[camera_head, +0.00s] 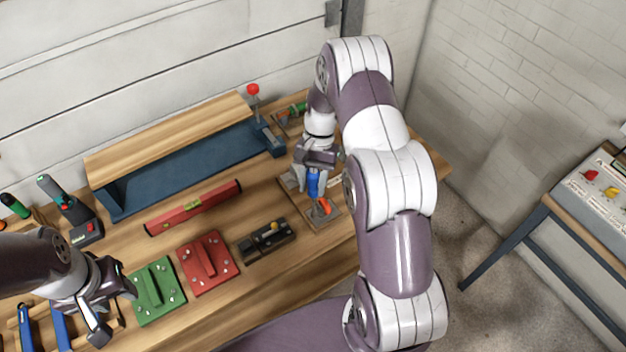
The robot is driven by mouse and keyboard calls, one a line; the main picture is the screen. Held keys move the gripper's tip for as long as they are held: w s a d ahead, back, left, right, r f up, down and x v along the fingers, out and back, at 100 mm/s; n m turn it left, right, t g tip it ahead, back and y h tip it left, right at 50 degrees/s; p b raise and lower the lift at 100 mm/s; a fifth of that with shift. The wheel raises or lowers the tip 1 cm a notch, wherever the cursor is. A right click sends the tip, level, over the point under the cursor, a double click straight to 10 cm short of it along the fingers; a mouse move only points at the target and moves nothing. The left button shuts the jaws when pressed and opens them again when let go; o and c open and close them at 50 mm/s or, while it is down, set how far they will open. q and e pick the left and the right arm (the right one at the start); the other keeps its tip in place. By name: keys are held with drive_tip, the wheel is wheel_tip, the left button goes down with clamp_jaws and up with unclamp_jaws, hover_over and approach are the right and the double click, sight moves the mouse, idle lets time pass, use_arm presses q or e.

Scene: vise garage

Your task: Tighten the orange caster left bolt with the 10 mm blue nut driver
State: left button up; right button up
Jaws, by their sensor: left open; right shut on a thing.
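My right gripper (314,168) is shut on the blue nut driver (313,183), whose handle hangs upright below the fingers. The driver is over a flat base plate (322,222) at the right part of the bench. An orange caster (322,207) stands on that plate, just in front of and below the driver. The driver's tip and the caster's left bolt are too small and covered to make out, so I cannot tell whether they touch. My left gripper (115,305) is open and empty, beside the green plate at the lower left.
On the wooden bench (275,285) lie a green plate (157,291), a red plate (208,263), a dark block with a yellow knob (267,240) and a red level (193,208). A second table (584,225) is at right.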

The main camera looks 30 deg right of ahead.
drive_tip(key=shift+f, duration=0.4)
idle(0.4)
drive_tip(key=m+t, duration=0.1)
drive_tip(key=m, duration=0.1)
drive_tip(key=shift+w+m+y, duration=0.1)
drive_tip(key=shift+m+y, duration=0.3)
drive_tip(key=m+t, duration=0.1)
drive_tip(key=m, duration=0.2)
drive_tip(key=m+t, duration=0.1)
drive_tip(key=m, duration=0.1)
drive_tip(key=shift+w+m+y, duration=0.1)
drive_tip(key=shift+m+y, duration=0.2)
drive_tip(key=shift+m, duration=0.1)
drive_tip(key=m+t, duration=0.2)
drive_tip(key=m, duration=0.2)
drive_tip(key=shift+w+m, duration=0.1)
drive_tip(key=shift+m, duration=0.3)
drive_tip(key=m+t+h, duration=0.1)
drive_tip(key=m, duration=0.2)
drive_tip(key=m+t+h, duration=0.1)
drive_tip(key=m, duration=0.4)
drive_tip(key=m+h, duration=0.1)
drive_tip(key=m, duration=0.1)
drive_tip(key=m+t, duration=0.1)
drive_tip(key=shift+w+d+m+h, duration=0.15)
drive_tip(key=shift+w+m+h, duration=0.15)
drive_tip(key=shift+m+h, duration=0.1)
